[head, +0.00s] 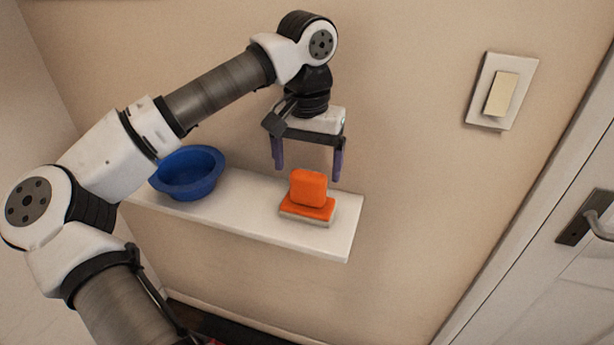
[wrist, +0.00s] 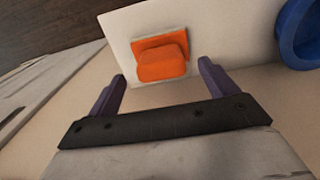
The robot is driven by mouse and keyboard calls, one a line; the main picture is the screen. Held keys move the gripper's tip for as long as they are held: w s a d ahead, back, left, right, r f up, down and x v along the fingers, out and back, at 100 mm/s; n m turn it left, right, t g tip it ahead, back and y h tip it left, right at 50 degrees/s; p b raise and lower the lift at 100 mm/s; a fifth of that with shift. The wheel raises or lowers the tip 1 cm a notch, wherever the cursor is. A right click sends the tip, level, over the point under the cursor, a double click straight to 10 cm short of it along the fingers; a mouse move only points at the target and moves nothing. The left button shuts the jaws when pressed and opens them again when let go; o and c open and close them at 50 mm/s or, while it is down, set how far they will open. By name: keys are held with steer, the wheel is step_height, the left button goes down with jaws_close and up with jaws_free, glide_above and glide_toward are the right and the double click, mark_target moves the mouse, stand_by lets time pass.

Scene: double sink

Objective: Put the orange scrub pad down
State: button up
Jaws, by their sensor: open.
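An orange scrub pad (head: 309,188) stands upright on top of a flat orange pad with a pale underside (head: 306,212), near the right end of a white wall shelf (head: 240,213). In the wrist view the upright orange block (wrist: 161,63) and the flat orange piece behind it (wrist: 176,40) lie beyond the fingertips. My gripper (head: 308,172) is open, pointing down above the orange pad. Its two purple fingers (wrist: 162,82) are apart and hold nothing. The exact gap between fingertips and pad is hard to tell.
A blue bowl (head: 188,176) stands on the left part of the shelf, and its edge shows in the wrist view (wrist: 295,38). A light switch (head: 501,92) is on the wall at right. A door with a handle (head: 588,215) is at far right. The shelf between bowl and pads is clear.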

step_height(320, 180, up, 8)
steer(key=shift+r+b, duration=0.25)
steer(key=shift+b, duration=0.05)
